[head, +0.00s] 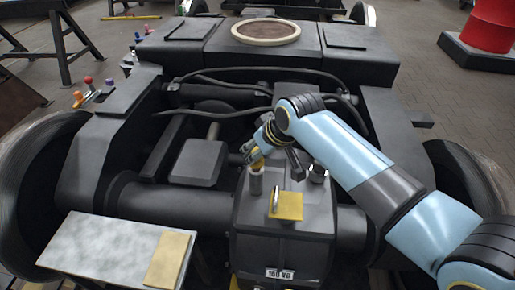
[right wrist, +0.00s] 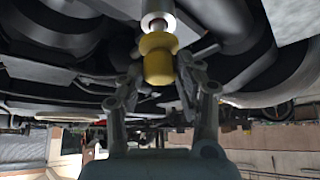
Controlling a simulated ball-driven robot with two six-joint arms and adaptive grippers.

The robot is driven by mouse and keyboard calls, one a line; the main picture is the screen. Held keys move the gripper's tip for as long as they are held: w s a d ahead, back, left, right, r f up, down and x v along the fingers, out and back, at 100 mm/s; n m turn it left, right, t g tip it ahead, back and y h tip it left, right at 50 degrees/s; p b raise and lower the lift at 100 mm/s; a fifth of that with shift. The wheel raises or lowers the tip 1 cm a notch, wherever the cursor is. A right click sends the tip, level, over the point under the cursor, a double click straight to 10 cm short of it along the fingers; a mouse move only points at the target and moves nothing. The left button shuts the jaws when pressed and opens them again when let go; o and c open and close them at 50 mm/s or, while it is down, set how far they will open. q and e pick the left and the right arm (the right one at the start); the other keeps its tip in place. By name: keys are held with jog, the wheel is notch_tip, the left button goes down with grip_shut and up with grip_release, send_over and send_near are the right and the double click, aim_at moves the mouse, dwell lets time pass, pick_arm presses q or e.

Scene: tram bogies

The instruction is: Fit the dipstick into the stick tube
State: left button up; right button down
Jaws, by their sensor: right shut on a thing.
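The dipstick's yellow knob (head: 257,163) is between the fingers of my right gripper (head: 264,150), which is shut on it. The stick tube (head: 256,184) stands upright on the dark gearbox (head: 285,235), directly below the knob. In the right wrist view the yellow knob (right wrist: 158,62) lies between the two fingers, in line with the pale tube end (right wrist: 157,20). Only a short neck shows between knob and tube; the rest of the stick is hidden, seemingly inside the tube. My left gripper is not in view.
A yellow plate with a grey handle (head: 288,207) sits on the gearbox beside the tube. A short round fitting (head: 318,174) stands to the right. Cables (head: 215,112) cross behind. A pale bench (head: 105,248) is at the front left, its top mostly clear.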

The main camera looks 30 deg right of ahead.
jog(key=shift+f+b, duration=0.65)
jog(key=shift+f, duration=0.65)
jog(key=c, duration=0.8)
grip_release()
jog(key=shift+r, duration=0.1)
jog(key=a+v, duration=0.1)
jog(key=v, duration=1)
jog(key=shift+s+d+r, duration=0.2)
jog(key=shift+d+r, duration=0.2)
jog(key=shift+d, duration=0.1)
